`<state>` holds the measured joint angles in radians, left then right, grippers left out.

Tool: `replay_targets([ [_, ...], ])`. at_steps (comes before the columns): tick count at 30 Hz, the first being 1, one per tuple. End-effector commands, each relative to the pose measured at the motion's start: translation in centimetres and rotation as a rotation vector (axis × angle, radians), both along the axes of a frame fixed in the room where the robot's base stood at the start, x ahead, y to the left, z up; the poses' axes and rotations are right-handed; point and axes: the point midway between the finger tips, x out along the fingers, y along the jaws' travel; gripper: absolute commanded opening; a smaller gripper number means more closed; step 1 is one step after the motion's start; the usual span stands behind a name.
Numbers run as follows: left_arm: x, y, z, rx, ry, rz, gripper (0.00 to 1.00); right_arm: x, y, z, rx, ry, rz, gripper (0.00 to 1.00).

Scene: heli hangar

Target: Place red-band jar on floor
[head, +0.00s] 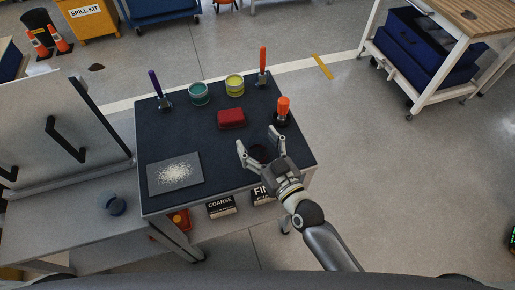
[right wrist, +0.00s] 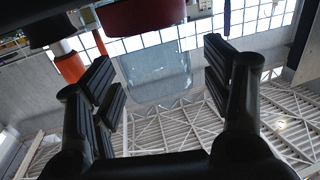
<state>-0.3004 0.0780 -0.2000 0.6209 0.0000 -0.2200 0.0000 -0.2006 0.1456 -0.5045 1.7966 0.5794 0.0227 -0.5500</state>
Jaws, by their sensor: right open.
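A dark round thing with a dull red tint (head: 259,152) shows between the fingers of my right gripper (head: 257,142), near the right edge of the black-topped table (head: 215,150). It may be the red-band jar, but the gripper partly covers it. My right gripper is open, with a finger on each side of it. In the right wrist view a see-through, glass-like shape (right wrist: 155,72) lies between the open fingers (right wrist: 165,85); I cannot tell whether they touch it. My left gripper is not in view.
On the table are a teal-band jar (head: 199,94), a yellow-band jar (head: 235,85), a red block (head: 231,118), upright-handled tools and a tray of pale grains (head: 175,173). Boxes sit on a shelf below. Open floor (head: 400,180) lies to the right; a wheeled cart (head: 430,45) stands beyond.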

Motion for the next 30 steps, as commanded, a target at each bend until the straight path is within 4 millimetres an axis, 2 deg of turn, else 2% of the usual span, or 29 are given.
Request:
replay_targets([
  [4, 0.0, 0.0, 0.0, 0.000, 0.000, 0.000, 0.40, 0.0, 0.0, 0.0, 0.000, 0.000, 0.000, 0.71],
  [15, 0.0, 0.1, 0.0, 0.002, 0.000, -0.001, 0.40, 0.0, 0.0, 0.0, -0.001, 0.000, 0.000, 0.23],
  [17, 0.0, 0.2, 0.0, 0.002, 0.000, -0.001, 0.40, 0.0, 0.0, 0.1, 0.000, -0.001, 0.000, 0.17],
  [25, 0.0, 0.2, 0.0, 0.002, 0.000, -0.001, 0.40, 0.0, 0.0, 0.3, 0.001, -0.003, 0.000, 0.17],
  [30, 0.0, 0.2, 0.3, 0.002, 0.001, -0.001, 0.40, 0.0, 0.0, 1.8, 0.003, -0.004, -0.001, 0.17],
])
